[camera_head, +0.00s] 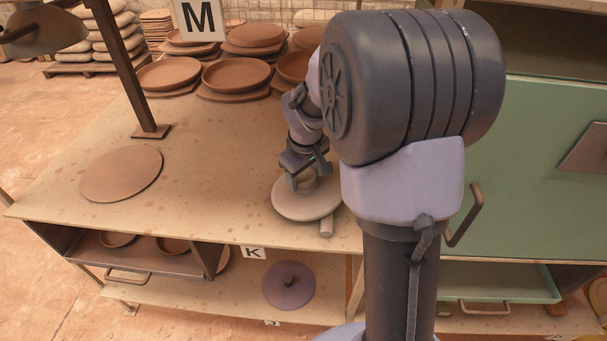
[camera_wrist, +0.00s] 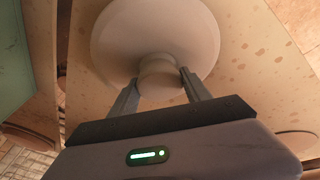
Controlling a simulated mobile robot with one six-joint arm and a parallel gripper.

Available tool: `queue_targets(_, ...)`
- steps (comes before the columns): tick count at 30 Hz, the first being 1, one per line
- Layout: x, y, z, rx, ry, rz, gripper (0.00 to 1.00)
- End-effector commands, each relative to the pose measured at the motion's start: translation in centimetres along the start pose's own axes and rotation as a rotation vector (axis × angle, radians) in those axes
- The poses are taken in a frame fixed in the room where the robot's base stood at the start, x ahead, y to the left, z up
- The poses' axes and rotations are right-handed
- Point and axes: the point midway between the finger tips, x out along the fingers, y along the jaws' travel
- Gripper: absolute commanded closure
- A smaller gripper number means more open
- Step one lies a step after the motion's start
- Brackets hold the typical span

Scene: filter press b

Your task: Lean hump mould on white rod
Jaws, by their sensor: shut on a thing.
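The hump mould (camera_head: 306,204) is a pale, round, disc-like piece with a knob, low at the front right of the table top. My gripper (camera_head: 303,178) is above it. In the wrist view my gripper (camera_wrist: 158,82) is shut on the mould's knob, with a finger on each side, and the mould's pale disc (camera_wrist: 150,32) spreads beyond the fingers. A short pale rod (camera_head: 326,227) shows at the mould's front right rim. Its rear part is hidden by the mould. I cannot tell whether the mould rests on the rod or just hangs over it.
A flat brown disc (camera_head: 121,174) lies on the table's left, with a dark post (camera_head: 125,70) behind it. Several terracotta dishes (camera_head: 237,76) stand at the back near the M sign (camera_head: 198,18). The table's middle is clear. A green cabinet (camera_head: 540,170) stands right.

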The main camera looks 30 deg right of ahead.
Motion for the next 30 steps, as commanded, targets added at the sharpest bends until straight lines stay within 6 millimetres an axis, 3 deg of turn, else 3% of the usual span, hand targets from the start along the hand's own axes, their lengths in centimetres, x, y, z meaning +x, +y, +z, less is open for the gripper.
queue_targets(13,0.5,-0.1,0.1,0.000,0.001,0.000,1.00)
queue_targets(14,0.5,-0.1,0.1,0.000,0.001,0.000,0.39)
queue_targets(17,0.4,-0.1,0.1,0.000,0.000,0.000,0.19)
queue_targets(26,0.3,-0.1,0.1,0.000,-0.001,-0.001,0.19)
queue_targets(30,-2.5,0.0,-0.1,-0.001,0.002,0.001,0.19)
